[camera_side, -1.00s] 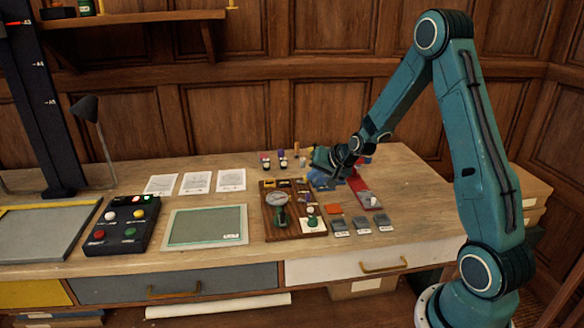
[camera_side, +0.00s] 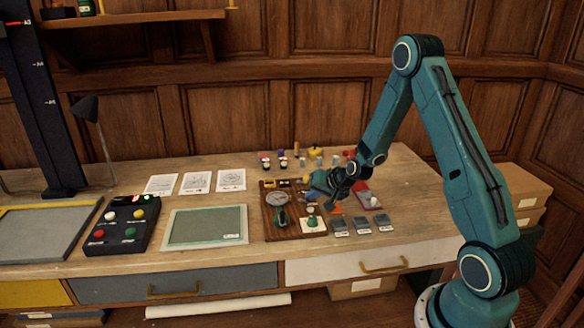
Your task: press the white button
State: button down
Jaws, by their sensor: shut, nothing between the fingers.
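A black control box (camera_side: 121,226) on the left of the bench carries a white button (camera_side: 110,215), with a yellow, a red and a green button beside it. A small red plate (camera_side: 362,192) on the right also bears a small whitish round part; I cannot tell what it is. My gripper (camera_side: 306,196) is shut and empty.
The wooden board (camera_side: 270,232) carries a round gauge (camera_side: 276,199) and a green-handled part. A framed green mat (camera_side: 205,226) lies between it and the black box. Grey blocks (camera_side: 362,223) stand at the right, and several small coloured items stand behind. A lamp (camera_side: 86,108) rises at the left.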

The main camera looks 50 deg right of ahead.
jog(key=shift+f, duration=0.95)
jog(key=shift+f, duration=0.85)
dwell(2.4)
jog(key=shift+r, duration=0.8)
jog(key=shift+r, duration=0.1)
dwell(0.3)
jog(key=shift+r, duration=2.45)
